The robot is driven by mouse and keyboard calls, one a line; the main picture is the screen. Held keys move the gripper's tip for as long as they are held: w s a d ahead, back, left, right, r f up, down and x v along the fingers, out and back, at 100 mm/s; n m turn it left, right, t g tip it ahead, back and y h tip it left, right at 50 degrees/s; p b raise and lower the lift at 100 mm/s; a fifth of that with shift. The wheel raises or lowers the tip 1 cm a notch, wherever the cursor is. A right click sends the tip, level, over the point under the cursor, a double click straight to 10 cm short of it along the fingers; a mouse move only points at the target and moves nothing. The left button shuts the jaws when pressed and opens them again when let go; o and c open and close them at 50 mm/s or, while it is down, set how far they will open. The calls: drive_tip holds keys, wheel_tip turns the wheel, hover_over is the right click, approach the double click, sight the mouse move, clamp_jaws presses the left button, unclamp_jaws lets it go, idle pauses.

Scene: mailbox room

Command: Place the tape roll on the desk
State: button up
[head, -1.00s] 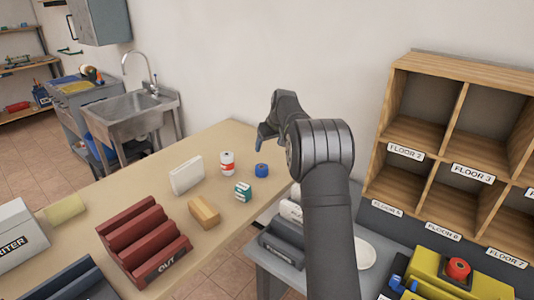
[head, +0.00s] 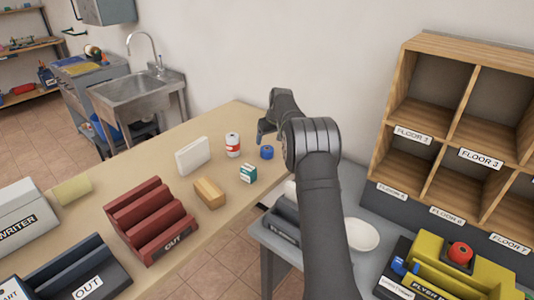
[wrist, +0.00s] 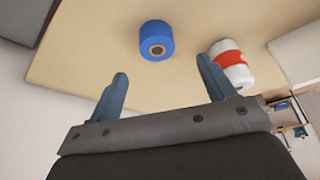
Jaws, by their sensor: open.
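The tape roll, a small blue roll with a brown core, rests on the tan desk (head: 120,164) near its right edge. It shows in the head view (head: 266,153) and ahead of the fingers in the wrist view (wrist: 157,38). My gripper (head: 262,132) is beside and above the roll in the head view. In the wrist view my gripper (wrist: 162,72) has its two blue-grey fingers spread with nothing between them. The roll lies beyond the fingertips, apart from them.
A white and red can (head: 232,146) stands close to the roll. A green and white box (head: 248,173), white block (head: 193,155) and wooden block (head: 209,193) are near. A red OUT rack (head: 150,220) is at front. Wooden pigeonholes (head: 455,140) stand at right.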

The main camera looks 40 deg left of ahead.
sight(267, 149)
drive_tip(key=x, duration=0.9)
drive_tip(key=shift+w+f, duration=0.15)
drive_tip(key=shift+w, duration=0.2)
drive_tip(key=c, duration=1.2)
